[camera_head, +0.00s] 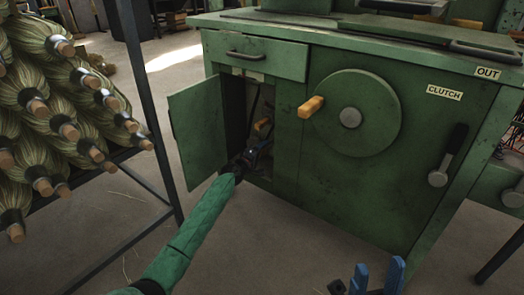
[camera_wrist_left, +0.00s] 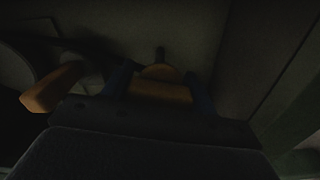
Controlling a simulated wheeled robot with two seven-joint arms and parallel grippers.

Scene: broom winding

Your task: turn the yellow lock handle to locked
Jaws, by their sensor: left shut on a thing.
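My left gripper (camera_head: 262,146) reaches into the dark open compartment of the green machine. In the left wrist view, its blue fingers stand on either side of a yellow-brown piece, which I take for the yellow lock handle (camera_wrist_left: 160,91); the gripper is shut on it. The wrist view is dark, and whether the handle is at locked cannot be told. A second orange grip (camera_wrist_left: 50,88) shows to its left there. In the head view an orange piece (camera_head: 262,125) shows just above the gripper. My right gripper (camera_head: 378,272) is at the bottom edge, open and empty.
The compartment's green door (camera_head: 196,130) stands open at the left. A green wheel (camera_head: 370,110) with an orange knob (camera_head: 312,107) and a black lever (camera_head: 447,155) are on the machine's front. A rack of brooms (camera_head: 60,110) stands left. The floor in front is clear.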

